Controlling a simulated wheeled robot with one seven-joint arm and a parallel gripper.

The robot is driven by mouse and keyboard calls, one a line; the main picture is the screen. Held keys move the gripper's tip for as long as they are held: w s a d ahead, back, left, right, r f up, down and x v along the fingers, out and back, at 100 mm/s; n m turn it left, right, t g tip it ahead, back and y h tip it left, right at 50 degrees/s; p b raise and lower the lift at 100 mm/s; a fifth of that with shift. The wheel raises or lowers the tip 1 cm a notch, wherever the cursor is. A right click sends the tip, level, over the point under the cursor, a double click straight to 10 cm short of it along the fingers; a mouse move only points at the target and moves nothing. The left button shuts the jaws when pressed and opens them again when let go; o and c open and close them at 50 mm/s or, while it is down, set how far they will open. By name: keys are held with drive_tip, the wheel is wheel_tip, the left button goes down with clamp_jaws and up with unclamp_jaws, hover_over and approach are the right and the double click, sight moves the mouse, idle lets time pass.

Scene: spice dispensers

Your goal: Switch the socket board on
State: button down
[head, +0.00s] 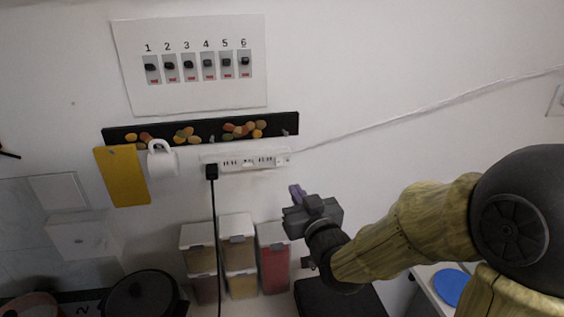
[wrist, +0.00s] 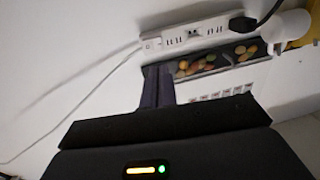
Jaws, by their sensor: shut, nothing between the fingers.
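The white socket board (head: 246,160) is fixed to the wall in the head view, below a dark strip. A black plug (head: 211,171) with a hanging cord is in its left end. A small switch-like part (head: 284,158) shows at its right end; its on or off state is too small to tell. My gripper (head: 296,190) is shut and empty, below and to the right of the board and apart from it. In the wrist view the board (wrist: 190,36) runs beyond my shut fingers (wrist: 157,84), with the plug (wrist: 241,23) at its right.
A panel with numbered switches (head: 195,65) hangs above a dark strip with colourful pieces (head: 284,124). A white mug (head: 162,160) and a yellow board (head: 121,176) hang at left. Food containers (head: 272,258) stand below. A white cable (head: 420,112) runs right along the wall.

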sight(278, 163)
drive_tip(key=p+x, duration=0.4)
drive_tip(key=x, duration=0.6)
drive_tip(key=shift+p, duration=0.35)
drive_tip(key=shift+w+a, duration=0.1)
drive_tip(key=shift+w, duration=0.35)
drive_tip(key=shift+f, duration=0.1)
